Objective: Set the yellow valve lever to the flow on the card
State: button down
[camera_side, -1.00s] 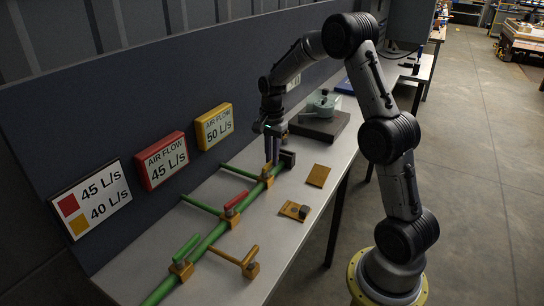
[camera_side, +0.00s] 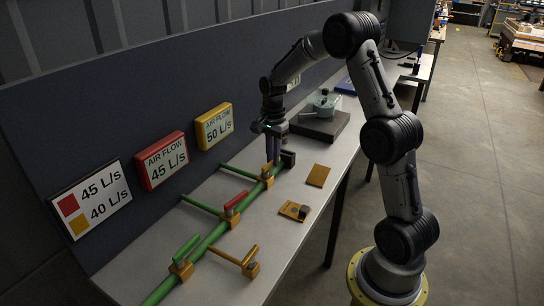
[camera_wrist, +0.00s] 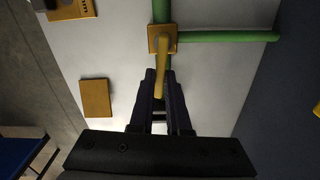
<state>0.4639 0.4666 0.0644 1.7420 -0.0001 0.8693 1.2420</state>
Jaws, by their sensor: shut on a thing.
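The white card (camera_side: 91,200) on the wall panel shows a red square with 45 L/s and a yellow square with 40 L/s. The yellow display (camera_side: 214,126) reads AIR FLOW 50 L/s. The red display (camera_side: 162,160) reads 45 L/s. In the wrist view, the yellow valve lever (camera_wrist: 163,66) runs from its block (camera_wrist: 155,30) nearly in line with the green main pipe, tilted slightly. My gripper (camera_wrist: 161,82) is shut on the lever's free end, which is partly hidden between the fingers. In the side view my gripper (camera_side: 273,162) hides most of this lever.
A flat orange plate (camera_side: 318,176) lies to the right.

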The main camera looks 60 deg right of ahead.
jog(key=shift+s+r+m, duration=0.1)
jog(key=shift+s+m, duration=0.2)
jog(key=shift+m, duration=0.7)
jog(key=c, duration=0.9)
grip_release()
jog(key=shift+a, duration=0.1)
notch_tip(320, 180, up, 14)
jog(key=shift+f, duration=0.1)
jog(key=shift+a, duration=0.1)
